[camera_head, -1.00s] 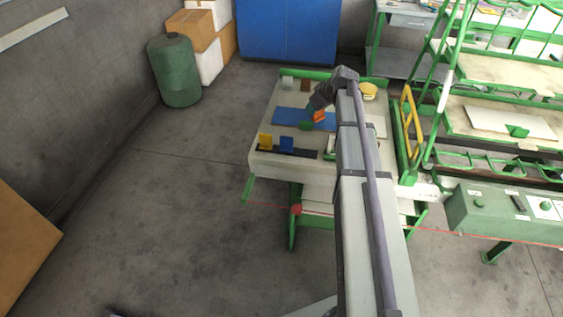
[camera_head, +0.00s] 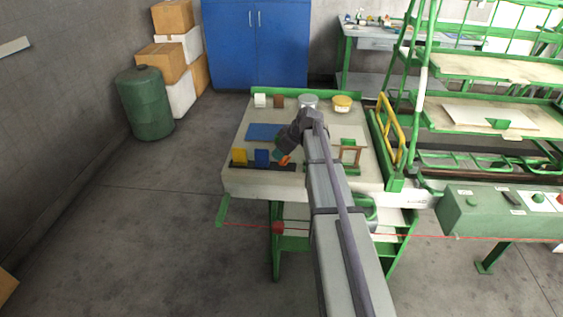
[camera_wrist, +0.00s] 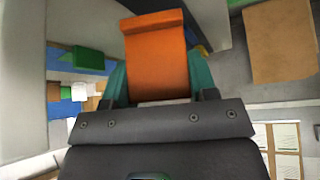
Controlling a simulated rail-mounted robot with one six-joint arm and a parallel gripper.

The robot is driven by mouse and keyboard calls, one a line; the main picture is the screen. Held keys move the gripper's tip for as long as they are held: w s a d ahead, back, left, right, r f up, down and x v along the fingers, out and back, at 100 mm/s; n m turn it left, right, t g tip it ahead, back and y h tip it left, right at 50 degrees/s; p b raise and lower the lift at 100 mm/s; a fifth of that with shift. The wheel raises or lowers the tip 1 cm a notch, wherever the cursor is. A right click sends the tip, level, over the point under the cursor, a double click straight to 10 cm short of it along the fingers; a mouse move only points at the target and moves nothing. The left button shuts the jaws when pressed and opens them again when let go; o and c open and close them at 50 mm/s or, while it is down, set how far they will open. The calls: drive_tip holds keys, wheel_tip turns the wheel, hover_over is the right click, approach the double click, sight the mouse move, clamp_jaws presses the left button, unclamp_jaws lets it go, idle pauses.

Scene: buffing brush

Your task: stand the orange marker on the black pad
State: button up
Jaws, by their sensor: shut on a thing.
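The orange marker (camera_head: 284,161) is held between the teal fingers of my gripper (camera_head: 280,155). In the wrist view the orange marker (camera_wrist: 156,60) fills the space between the fingers (camera_wrist: 160,88). The black pad (camera_head: 250,166) is a long dark strip near the front edge of the table. A yellow marker (camera_head: 239,156) and a blue marker (camera_head: 262,157) stand on its left and middle parts. The orange marker is at the pad's right end, right of the blue one. Whether it touches the pad cannot be told.
A blue mat (camera_head: 264,132) lies behind the pad. White (camera_head: 260,100) and brown (camera_head: 279,101) blocks, a grey round container (camera_head: 308,101) and a yellow tub (camera_head: 342,103) line the back.

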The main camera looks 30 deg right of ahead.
wheel_tip(320, 180, down, 2)
drive_tip(key=shift+f+b, duration=0.2)
drive_tip(key=shift+b, duration=0.2)
drive_tip(key=shift+r+p, duration=0.3)
drive_tip(key=shift+f, duration=0.25)
drive_tip(key=o, duration=0.9)
drive_tip(key=shift+r, duration=0.1)
